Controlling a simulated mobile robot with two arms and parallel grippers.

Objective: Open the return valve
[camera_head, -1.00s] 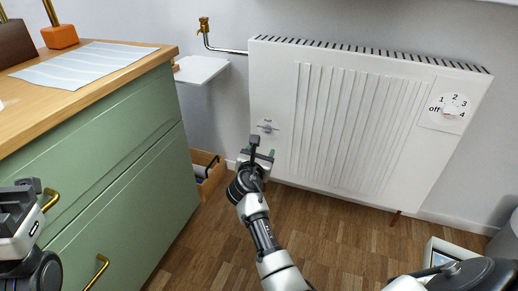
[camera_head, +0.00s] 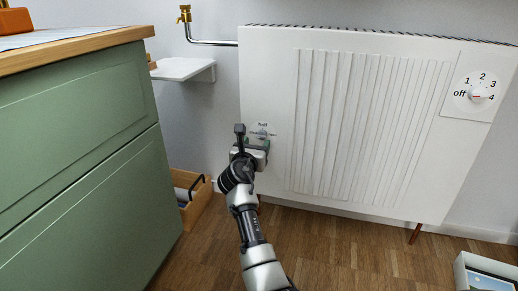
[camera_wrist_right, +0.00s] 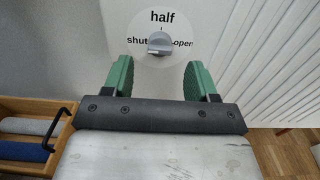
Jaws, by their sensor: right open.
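The return valve is a small grey knob (camera_wrist_right: 160,43) on a round white plate marked "shut", "half" and "open", low on the left side of the white radiator (camera_head: 262,90). Its handle lies roughly level between "shut" and "open"; I cannot tell which end is the pointer. In the head view the knob (camera_head: 262,132) shows just above my right gripper (camera_head: 256,147). In the right wrist view the green fingers of this gripper (camera_wrist_right: 158,72) are open and empty, one on each side below the knob, apart from it. My left gripper is out of view.
A numbered dial (camera_head: 476,92) is at the radiator's upper right. A brass valve (camera_head: 184,15) and pipe are at the upper left, above a white shelf (camera_head: 185,69). A green cabinet (camera_head: 75,150) stands left. A wooden box (camera_head: 194,205) and a white-rimmed box (camera_head: 462,272) are on the floor.

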